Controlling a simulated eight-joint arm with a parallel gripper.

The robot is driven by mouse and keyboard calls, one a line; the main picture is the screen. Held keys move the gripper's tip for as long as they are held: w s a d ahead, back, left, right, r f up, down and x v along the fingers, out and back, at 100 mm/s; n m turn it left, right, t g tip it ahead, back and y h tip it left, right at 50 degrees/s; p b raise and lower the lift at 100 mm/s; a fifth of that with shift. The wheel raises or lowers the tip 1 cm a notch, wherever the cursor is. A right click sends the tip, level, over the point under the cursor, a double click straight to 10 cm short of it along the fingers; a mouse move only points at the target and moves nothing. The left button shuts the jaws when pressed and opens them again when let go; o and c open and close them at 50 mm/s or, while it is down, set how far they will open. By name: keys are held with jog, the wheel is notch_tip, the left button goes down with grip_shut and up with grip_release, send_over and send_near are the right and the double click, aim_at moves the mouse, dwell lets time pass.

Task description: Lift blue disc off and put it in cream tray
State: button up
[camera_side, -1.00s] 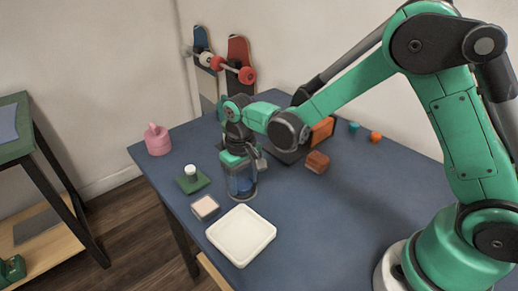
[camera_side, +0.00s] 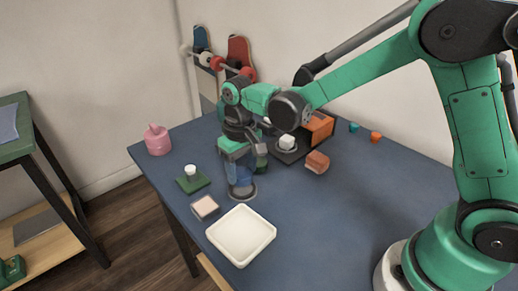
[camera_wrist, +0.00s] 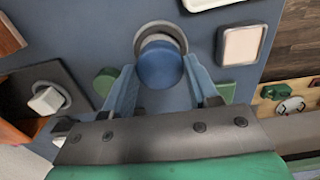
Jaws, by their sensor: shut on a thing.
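The blue disc (camera_wrist: 160,65) is between the two fingers of my gripper (camera_wrist: 160,72) in the wrist view. My gripper (camera_side: 241,178) is shut on it, and the blue (camera_side: 243,174) shows between the fingers in the side view. A grey ring-shaped base (camera_side: 243,194) lies on the table below the disc; its rim (camera_wrist: 160,25) shows behind the disc in the wrist view. The disc appears raised over the base. The cream tray (camera_side: 241,262) is empty, in front of the gripper in the side view; its edge (camera_wrist: 205,4) shows at the top of the wrist view.
A pale pink square block (camera_side: 204,207) lies between the tray and a green plate (camera_side: 186,186) with a white knob. A dark plate with a white block (camera_side: 287,142), a brown-orange block (camera_side: 317,162) and a green piece (camera_side: 261,160) are behind or right. Table right of the tray is clear.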

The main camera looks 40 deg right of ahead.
jog(key=shift+r, duration=1.4)
jog(key=s+a+r, duration=0.3)
jog(key=a+r, duration=0.2)
jog(key=r, duration=0.3)
notch_tip(320, 180, up, 5)
jog(key=n, duration=0.1)
send_over(241, 236)
notch_tip(241, 236, down, 19)
jog(key=shift+r, duration=0.15)
